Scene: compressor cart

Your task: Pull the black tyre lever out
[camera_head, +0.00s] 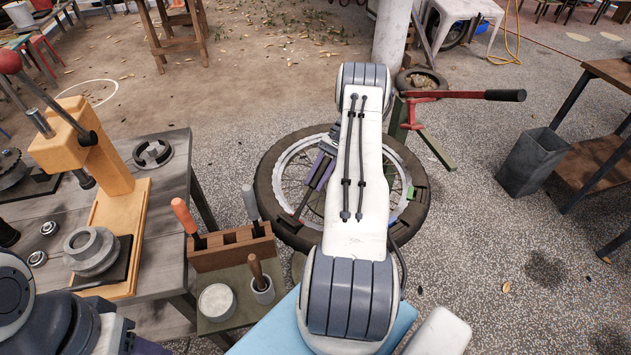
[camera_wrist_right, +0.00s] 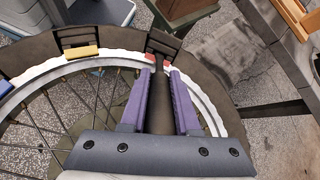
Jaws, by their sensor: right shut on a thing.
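The black tyre lever (camera_wrist_right: 160,98) lies between the two purple fingers of my right gripper (camera_wrist_right: 160,75) in the right wrist view. The fingers are shut on it. Its far end reaches the white rim by a black clip with red pads (camera_wrist_right: 164,44). In the head view my right gripper (camera_head: 318,172) is over the left part of the spoked wheel (camera_head: 265,190), with a dark bar (camera_head: 301,206) running from it to the rim. My right arm hides much of the wheel. Only part of my left gripper (camera_head: 145,347) shows at the bottom left; its fingertips are hidden.
More black clips sit on the rim, one with a yellow pad (camera_wrist_right: 82,51). A wooden tool rack (camera_head: 232,250) stands just left of the wheel. A grey bin (camera_head: 532,162) stands right, with open floor between.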

